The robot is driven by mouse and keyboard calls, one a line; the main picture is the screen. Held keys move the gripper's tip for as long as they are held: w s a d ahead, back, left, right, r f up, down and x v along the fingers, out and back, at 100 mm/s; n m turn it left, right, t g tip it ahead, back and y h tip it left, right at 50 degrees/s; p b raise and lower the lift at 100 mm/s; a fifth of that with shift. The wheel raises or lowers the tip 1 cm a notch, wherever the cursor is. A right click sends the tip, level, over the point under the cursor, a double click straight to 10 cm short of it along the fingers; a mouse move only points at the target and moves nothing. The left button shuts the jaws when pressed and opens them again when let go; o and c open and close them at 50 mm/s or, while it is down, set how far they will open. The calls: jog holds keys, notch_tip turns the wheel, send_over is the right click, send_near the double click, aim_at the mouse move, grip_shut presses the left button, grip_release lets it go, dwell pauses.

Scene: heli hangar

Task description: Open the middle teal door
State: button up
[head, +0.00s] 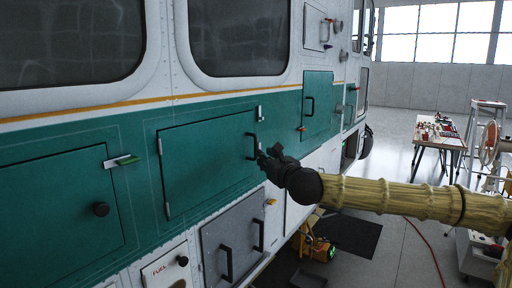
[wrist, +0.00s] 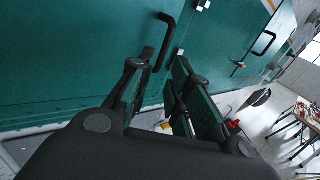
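The middle teal door (head: 205,165) is a flat panel in the helicopter's green side band and looks shut. Its black bar handle (head: 251,147) is near its right edge. My gripper (head: 264,156) is at this handle, at the door's right side. In the wrist view the handle (wrist: 168,36) runs down toward the gap between the fingertips of my gripper (wrist: 164,58). The fingers are apart, one on each side of the handle's lower end. I cannot tell whether either finger touches it.
Another teal door (head: 318,104) with its own handle is to the right. A left teal panel (head: 60,210) has a round black knob. A grey door (head: 233,240) sits below. A work table (head: 440,133) stands at right. A yellow-black machine (head: 316,244) is on the floor.

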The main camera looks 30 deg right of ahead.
aim_at(256, 148)
jog(key=shift+w+d+r+p, duration=0.1)
jog(key=shift+w+d+p, duration=0.5)
jog(key=shift+w, duration=1.15)
jog(key=shift+w+d+r+p, duration=0.1)
jog(key=shift+w+d+p, duration=0.15)
jog(key=shift+w+p, duration=1.05)
jog(key=shift+w+d+r+p, duration=0.1)
jog(key=shift+w+d+p, duration=0.25)
jog(key=shift+w, duration=1.8)
jog(key=shift+d, duration=0.1)
grip_shut()
